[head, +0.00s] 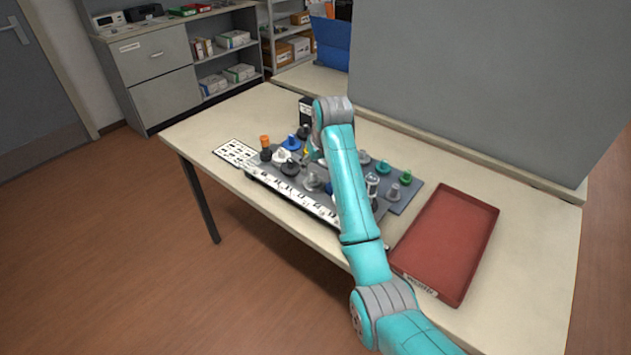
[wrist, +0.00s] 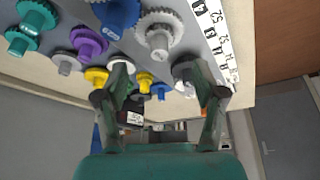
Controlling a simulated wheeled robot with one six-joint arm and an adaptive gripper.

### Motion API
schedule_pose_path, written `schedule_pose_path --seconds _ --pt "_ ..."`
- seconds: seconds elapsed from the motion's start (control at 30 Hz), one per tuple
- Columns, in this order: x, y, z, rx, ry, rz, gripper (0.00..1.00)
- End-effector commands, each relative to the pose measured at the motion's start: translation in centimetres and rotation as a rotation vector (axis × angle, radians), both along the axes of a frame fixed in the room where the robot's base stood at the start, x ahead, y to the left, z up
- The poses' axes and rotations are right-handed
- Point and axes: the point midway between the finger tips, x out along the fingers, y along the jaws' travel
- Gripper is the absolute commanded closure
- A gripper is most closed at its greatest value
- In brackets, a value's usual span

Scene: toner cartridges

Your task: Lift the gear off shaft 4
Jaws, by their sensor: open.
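A dark board (head: 402,203) on the table carries rows of coloured gears on shafts, with a printed label strip (head: 300,196) along its front edge. I cannot read which shaft is 4. The wrist view shows a large blue gear (wrist: 116,12), a pale grey gear (wrist: 158,27), a purple gear (wrist: 88,42) and teal gears (wrist: 38,15). Smaller yellow gears (wrist: 97,77) lie farther off. My gripper (wrist: 154,76) is open with nothing between its fingers, above the board. In the head view my arm hides part of the gripper and some gears.
A red tray (head: 478,206) lies right of the board on the table (head: 535,260). A white printed card (head: 237,152) lies left of the board. A tall grey panel (head: 480,80) stands behind. A black box (head: 306,110) stands at the board's back. The table's front right is bare.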

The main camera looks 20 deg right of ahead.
Motion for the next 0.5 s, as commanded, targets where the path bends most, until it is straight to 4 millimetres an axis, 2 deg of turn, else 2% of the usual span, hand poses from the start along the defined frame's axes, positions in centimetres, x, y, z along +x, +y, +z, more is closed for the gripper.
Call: schedule_pose_path --seconds 0.1,0.27,0.5 --pt "0.5 0.1 -1.2 0.0 0.001 0.0 0.3" --pt "0.8 0.1 -2.0 0.0 0.0 0.0 0.3" --pt "2.1 0.1 -4.9 0.0 0.002 0.0 0.3"
